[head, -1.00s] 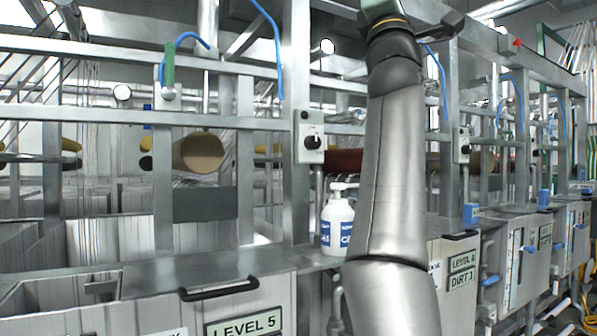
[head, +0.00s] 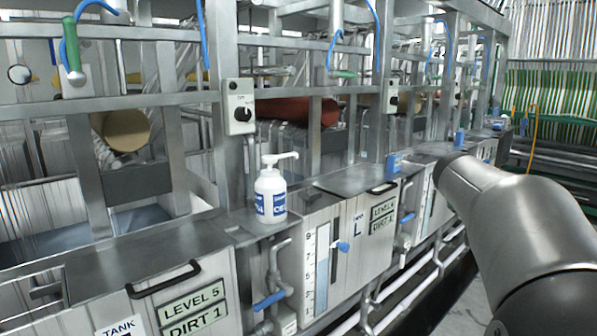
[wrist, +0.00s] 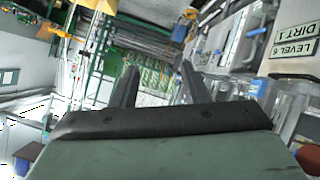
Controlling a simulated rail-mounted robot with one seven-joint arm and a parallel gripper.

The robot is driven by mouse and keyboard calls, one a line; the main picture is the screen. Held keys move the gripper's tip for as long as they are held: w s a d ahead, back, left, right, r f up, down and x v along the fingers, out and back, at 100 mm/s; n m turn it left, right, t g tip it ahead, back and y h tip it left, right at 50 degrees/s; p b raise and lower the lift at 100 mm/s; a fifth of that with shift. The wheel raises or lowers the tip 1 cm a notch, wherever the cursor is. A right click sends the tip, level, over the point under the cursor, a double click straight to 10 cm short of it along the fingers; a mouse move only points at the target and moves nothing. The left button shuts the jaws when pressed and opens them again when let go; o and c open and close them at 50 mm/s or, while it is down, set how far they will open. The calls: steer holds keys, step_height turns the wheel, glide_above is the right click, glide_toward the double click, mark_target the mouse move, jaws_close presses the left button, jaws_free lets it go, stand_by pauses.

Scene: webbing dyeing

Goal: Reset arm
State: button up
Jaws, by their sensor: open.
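My gripper (wrist: 158,88) shows in the wrist view. Its two dark fingers stand apart with nothing between them. In the head view only part of my arm shows, at the lower right; the gripper itself is out of that view. The wrist view is tilted, with tank fronts to the right of the fingers and open hall beyond them.
A white pump bottle (head: 270,193) stands on the metal ledge between tanks. A LEVEL 5 sign (head: 190,304), a switch box (head: 240,106), a blue-handled valve (head: 270,300) and pipes line the tank fronts. Green webbing (head: 555,95) hangs at the far right. The aisle floor (head: 470,270) looks clear.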

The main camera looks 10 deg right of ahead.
steer(key=s+a+f+n+g+y+p, duration=0.1)
steer(key=s+a+f+n+y+p, duration=0.2)
steer(key=a, duration=0.6)
steer(key=s+a+f+n+g+y+p, duration=0.1)
steer(key=s+a+f+y+p, duration=0.25)
steer(key=a, duration=0.55)
steer(key=s+a+f+n+y+p, duration=0.1)
steer(key=s+a+f+n+y, duration=0.15)
steer(key=a+f, duration=0.5)
steer(key=s+a+f+n+g+y+p, duration=0.1)
steer(key=s+a+f+g+y+p, duration=0.1)
steer(key=s+a, duration=0.9)
steer(key=shift+a+f+n+g, duration=0.2)
steer(key=shift+a+n+g, duration=0.15)
steer(key=shift+a+g, duration=0.1)
